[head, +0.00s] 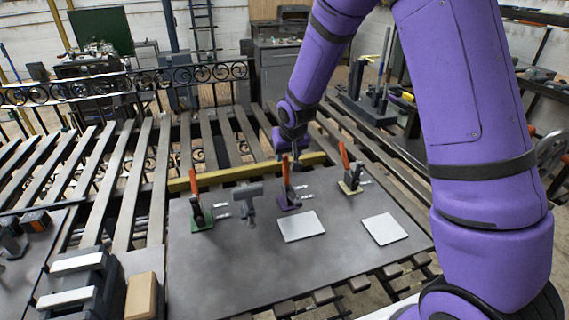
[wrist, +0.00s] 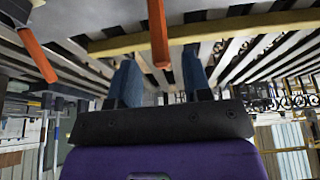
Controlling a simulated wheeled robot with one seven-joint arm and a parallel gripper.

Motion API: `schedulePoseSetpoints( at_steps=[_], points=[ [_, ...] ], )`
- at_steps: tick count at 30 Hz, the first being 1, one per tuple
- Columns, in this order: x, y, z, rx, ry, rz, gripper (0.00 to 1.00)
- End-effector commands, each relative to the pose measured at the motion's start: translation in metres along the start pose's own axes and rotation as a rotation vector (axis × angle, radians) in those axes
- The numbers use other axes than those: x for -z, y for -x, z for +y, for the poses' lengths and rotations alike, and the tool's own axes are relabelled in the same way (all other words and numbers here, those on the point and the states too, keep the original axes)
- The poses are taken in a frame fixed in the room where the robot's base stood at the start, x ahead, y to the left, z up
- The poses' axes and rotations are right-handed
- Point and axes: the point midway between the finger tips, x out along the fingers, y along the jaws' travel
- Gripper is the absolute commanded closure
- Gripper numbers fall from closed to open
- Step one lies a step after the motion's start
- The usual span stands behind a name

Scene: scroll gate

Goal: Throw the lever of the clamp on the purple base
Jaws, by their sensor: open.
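The clamp on the purple base (head: 289,206) stands in the middle of a row on the grey plate. Its orange lever (head: 286,172) points up. My gripper (head: 285,154) is at the top of this lever, just behind it in the head view. In the wrist view my gripper (wrist: 160,72) is open, and an orange lever (wrist: 158,32) shows in line with the gap between the two dark blue fingers. I cannot tell whether the fingers touch it. The fingertips are small and partly hidden in the head view.
A green-based clamp (head: 202,223) stands to the left and a yellowish-based clamp (head: 350,187) to the right, both levers up. A grey T-shaped piece (head: 248,196) and two pale square plates (head: 300,226) lie near. A yellow bar (head: 240,173) runs behind.

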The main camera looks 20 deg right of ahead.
Motion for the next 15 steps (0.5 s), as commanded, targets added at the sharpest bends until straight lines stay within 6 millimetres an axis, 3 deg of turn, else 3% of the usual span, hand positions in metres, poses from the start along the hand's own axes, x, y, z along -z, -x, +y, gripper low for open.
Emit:
schedulePoseSetpoints(
  at_steps=[6, 15],
  points=[
    [-0.001, -0.035, 0.000, 0.000, 0.001, -0.002, 0.55],
    [0.000, -0.057, 0.000, 0.001, 0.000, 0.000, 0.55]
  ],
)
